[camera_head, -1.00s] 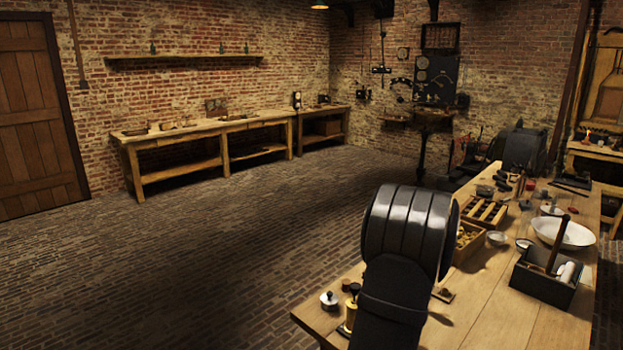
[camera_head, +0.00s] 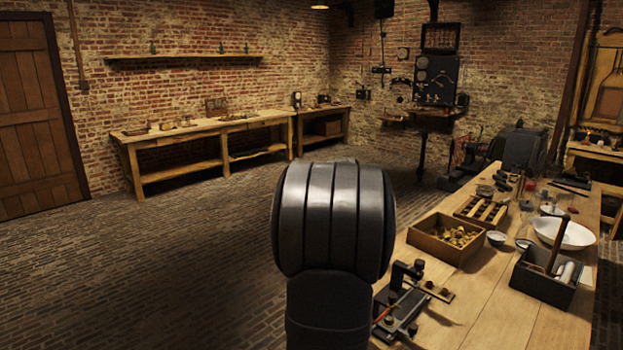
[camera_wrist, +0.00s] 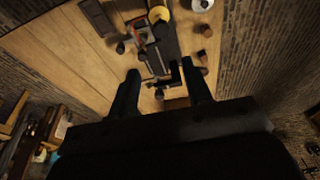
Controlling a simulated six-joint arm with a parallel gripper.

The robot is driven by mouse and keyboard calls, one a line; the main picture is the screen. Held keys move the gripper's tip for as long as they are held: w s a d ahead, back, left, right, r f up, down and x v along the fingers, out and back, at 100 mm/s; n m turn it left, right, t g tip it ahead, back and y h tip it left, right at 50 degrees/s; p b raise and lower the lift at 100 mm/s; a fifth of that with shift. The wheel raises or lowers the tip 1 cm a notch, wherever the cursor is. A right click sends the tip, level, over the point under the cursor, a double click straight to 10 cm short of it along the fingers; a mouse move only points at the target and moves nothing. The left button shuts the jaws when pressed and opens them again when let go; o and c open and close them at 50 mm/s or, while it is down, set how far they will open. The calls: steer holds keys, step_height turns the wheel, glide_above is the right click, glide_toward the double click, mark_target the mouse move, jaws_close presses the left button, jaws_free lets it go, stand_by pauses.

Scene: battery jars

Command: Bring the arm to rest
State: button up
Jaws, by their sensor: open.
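My arm (camera_head: 333,225) stands up large and dark in the foreground of the head view, over the near left part of the wooden workbench (camera_head: 505,325). My gripper is hidden in that view. In the wrist view my gripper (camera_wrist: 161,80) shows two dark fingers spread apart, with nothing held between them. Beyond the fingers, below them, lies the bench top with a dark metal fixture (camera_wrist: 163,42).
On the bench stand a wooden box of brass pieces (camera_head: 446,238), a slotted wooden rack (camera_head: 483,210), a white basin (camera_head: 563,233) and a dark tray (camera_head: 541,280) with a handled tool. Brick floor (camera_head: 150,270) lies open to the left.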

steer(key=s+d+f+m+y, duration=0.3)
steer(key=f+m+y, duration=0.15)
steer(key=f, duration=0.35)
steer(key=s+d+f+m+y, duration=0.35)
steer(key=f+y, duration=0.25)
steer(key=f, duration=0.2)
steer(key=s+d+f+m+t+y, duration=0.1)
steer(key=s+d+f+m+t, duration=0.15)
steer(key=d+m+t, duration=0.45)
steer(key=s+d+f+m+t+y, duration=0.1)
steer(key=s+d+f+m+t, duration=0.15)
steer(key=d+m+t, duration=0.55)
steer(key=w+a+n+g, duration=0.2)
steer(key=w+a, duration=0.3)
steer(key=w, duration=0.6)
steer(key=shift+n, duration=0.6)
